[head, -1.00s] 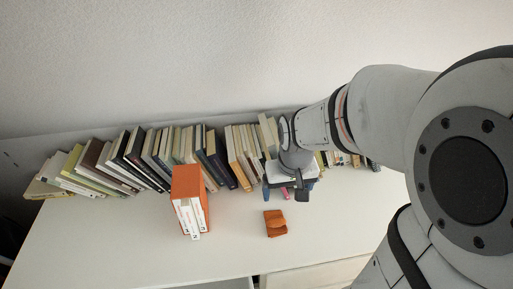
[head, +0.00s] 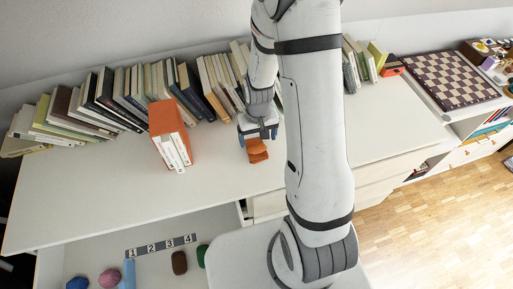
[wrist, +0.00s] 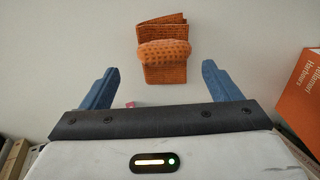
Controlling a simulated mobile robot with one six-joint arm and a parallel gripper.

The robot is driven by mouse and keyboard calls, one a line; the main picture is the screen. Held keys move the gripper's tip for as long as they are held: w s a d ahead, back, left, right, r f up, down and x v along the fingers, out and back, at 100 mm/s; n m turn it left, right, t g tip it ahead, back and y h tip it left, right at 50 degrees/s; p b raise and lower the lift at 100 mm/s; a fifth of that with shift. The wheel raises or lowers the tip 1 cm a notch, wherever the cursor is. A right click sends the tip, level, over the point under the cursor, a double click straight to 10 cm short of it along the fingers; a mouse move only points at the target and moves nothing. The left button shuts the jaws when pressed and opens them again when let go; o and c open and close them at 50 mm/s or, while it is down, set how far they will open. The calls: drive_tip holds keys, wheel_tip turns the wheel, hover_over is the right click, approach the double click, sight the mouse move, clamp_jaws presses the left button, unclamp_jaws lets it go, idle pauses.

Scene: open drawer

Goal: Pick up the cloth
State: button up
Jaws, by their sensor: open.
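The cloth (head: 256,150) is orange and folded, and lies on the white top of the cabinet. In the wrist view the cloth (wrist: 164,58) shows a dotted pattern and a thick rolled fold, ahead of the fingers and between their lines. My gripper (head: 258,134) is just behind the cloth in the head view, pointing down. In the wrist view my gripper (wrist: 158,78) has its two blue fingers spread wide, with nothing between them. Whether the fingertips are level with the cloth cannot be told.
An orange book box (head: 172,132) stands left of the cloth. A row of books (head: 120,98) lines the wall. Below, an open drawer (head: 85,250) holds several small objects and a number strip (head: 160,246). A chessboard (head: 450,80) is at far right. The top left of the drawer is clear.

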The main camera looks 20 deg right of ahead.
sight(256, 144)
drive_tip(key=shift+s+a+f+p, duration=0.1)
drive_tip(key=shift+a+f+p, duration=0.1)
drive_tip(key=shift+f, duration=0.95)
drive_tip(key=shift+s+a+f+p, duration=0.1)
drive_tip(key=shift+f+p, duration=0.05)
drive_tip(key=shift+f, duration=0.95)
drive_tip(key=c, duration=1.1)
drive_tip(key=shift+c, duration=0.2)
drive_tip(key=shift+r, duration=0.1)
wheel_tip(256, 144, up, 10)
drive_tip(key=shift+f+b, duration=0.1)
drive_tip(key=shift+b, duration=0.4)
